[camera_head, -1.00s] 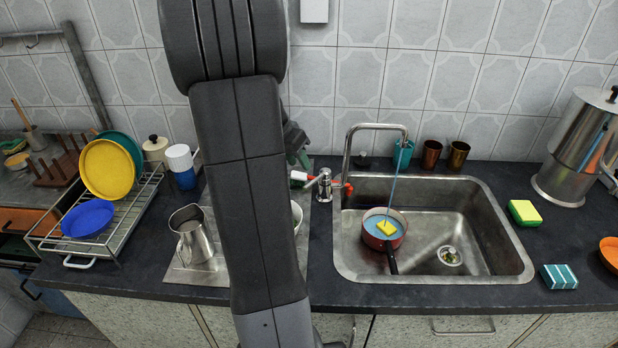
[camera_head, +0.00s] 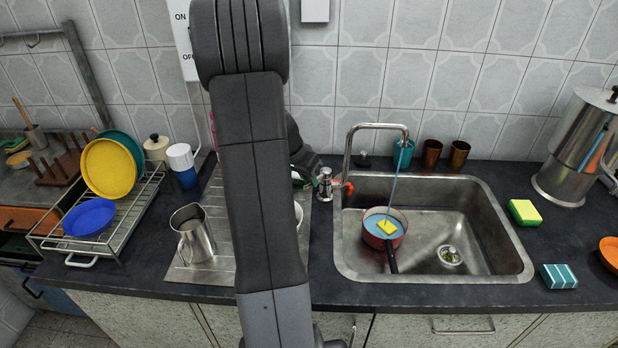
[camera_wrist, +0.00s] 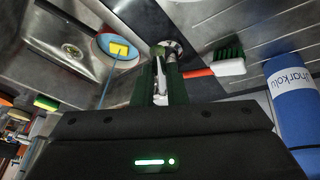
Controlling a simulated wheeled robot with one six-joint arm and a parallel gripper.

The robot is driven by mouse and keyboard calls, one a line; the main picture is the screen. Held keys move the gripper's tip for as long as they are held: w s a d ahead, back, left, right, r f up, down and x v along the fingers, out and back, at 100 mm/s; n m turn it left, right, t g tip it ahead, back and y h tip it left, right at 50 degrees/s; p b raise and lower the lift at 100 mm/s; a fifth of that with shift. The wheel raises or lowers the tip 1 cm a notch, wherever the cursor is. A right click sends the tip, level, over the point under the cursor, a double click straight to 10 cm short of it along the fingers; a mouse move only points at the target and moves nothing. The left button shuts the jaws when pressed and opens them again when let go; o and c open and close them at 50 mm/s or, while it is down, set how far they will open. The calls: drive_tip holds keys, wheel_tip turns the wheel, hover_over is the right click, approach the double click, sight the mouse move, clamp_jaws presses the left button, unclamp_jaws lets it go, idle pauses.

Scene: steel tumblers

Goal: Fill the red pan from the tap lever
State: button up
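The red pan (camera_head: 398,240) sits in the sink, holding blue-looking water and a yellow sponge (camera_head: 387,227). A thin stream (camera_head: 393,185) runs from the tap spout (camera_head: 378,127) into it. The tap body (camera_head: 325,184) stands at the sink's left rim, with a red part (camera_head: 347,188) beside it. My gripper (camera_head: 302,177) is mostly hidden behind my arm, close to the tap's left side. In the wrist view, my gripper (camera_wrist: 160,72) has its fingers apart, pointing at the tap base (camera_wrist: 171,46). A pale piece shows between them; I cannot tell if they touch it. The pan (camera_wrist: 108,52) lies beyond.
A brush with green bristles (camera_wrist: 228,58) lies close right of the fingers in the wrist view, with a blue cylinder (camera_wrist: 290,95) farther right. A steel pitcher (camera_head: 194,236) and dish rack (camera_head: 120,233) stand left. Tumblers (camera_head: 431,153) stand behind the sink.

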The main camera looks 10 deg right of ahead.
clamp_jaws()
drive_tip(key=shift+f+b, duration=0.1)
drive_tip(key=shift+b, duration=0.2)
drive_tip(key=shift+s+d+f+n+b, duration=0.15)
drive_tip(key=shift+s+d+n+b, duration=0.15)
drive_tip(key=shift+n+b, duration=0.55)
drive_tip(key=shift+s+d+r+n+t+y+b, duration=0.25)
drive_tip(key=shift+s+d+n+t+y+b, duration=0.2)
drive_tip(key=shift+n+b, duration=0.4)
drive_tip(key=o, duration=0.7)
unclamp_jaws()
drive_tip(key=shift+c, duration=0.2)
drive_tip(key=v, duration=1.4)
